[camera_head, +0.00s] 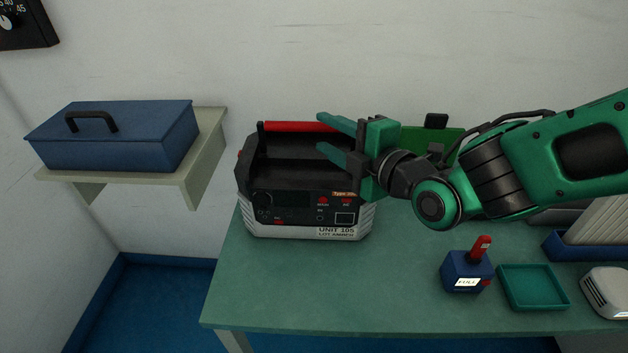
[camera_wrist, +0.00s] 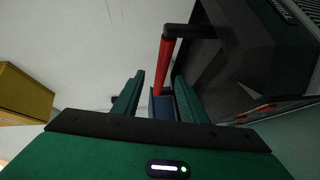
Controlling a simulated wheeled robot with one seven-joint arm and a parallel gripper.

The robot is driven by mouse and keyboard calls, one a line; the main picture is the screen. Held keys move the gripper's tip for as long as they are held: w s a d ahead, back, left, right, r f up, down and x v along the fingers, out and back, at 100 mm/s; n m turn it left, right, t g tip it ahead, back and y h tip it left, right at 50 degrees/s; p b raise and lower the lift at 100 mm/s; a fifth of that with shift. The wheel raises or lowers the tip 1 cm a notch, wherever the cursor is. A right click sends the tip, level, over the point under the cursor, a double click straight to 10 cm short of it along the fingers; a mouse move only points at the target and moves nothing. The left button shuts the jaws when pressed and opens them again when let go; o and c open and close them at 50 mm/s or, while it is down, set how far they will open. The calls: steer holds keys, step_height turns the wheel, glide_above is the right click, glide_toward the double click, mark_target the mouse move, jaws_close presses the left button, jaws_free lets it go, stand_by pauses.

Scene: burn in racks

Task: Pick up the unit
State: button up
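The unit (camera_head: 300,200) is a black and pale grey device labelled "UNIT 105", with a red bar handle (camera_head: 290,127) along its top. It stands upright at the table's left end. My gripper (camera_head: 326,133) is at the handle's right end, its two green fingers spread apart and pointing left. In the wrist view the red handle (camera_wrist: 165,65) lines up between the open fingertips (camera_wrist: 157,88), with the unit's dark body (camera_wrist: 245,60) to the right. I see no finger contact with the handle. My gripper hides the unit's upper right part.
The green table (camera_head: 400,300) holds a blue box with a red switch (camera_head: 467,272), an empty teal tray (camera_head: 533,287) and a white device (camera_head: 606,291) at right. A shelf (camera_head: 208,150) with a blue lidded box (camera_head: 120,138) is at left. The front left tabletop is clear.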

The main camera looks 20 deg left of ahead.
mark_target(315, 128)
steer(key=x, duration=0.5)
steer(key=shift+w+a+f, duration=0.1)
steer(key=shift+w+a, duration=0.2)
steer(key=x, duration=0.4)
steer(key=shift+s+a+f, duration=0.15)
steer(key=shift+s, duration=0.1)
steer(key=shift+w+a, duration=0.4)
jaws_close()
steer(key=shift+d+f, duration=0.1)
steer(key=shift+f, duration=0.1)
steer(key=shift+r, duration=0.3)
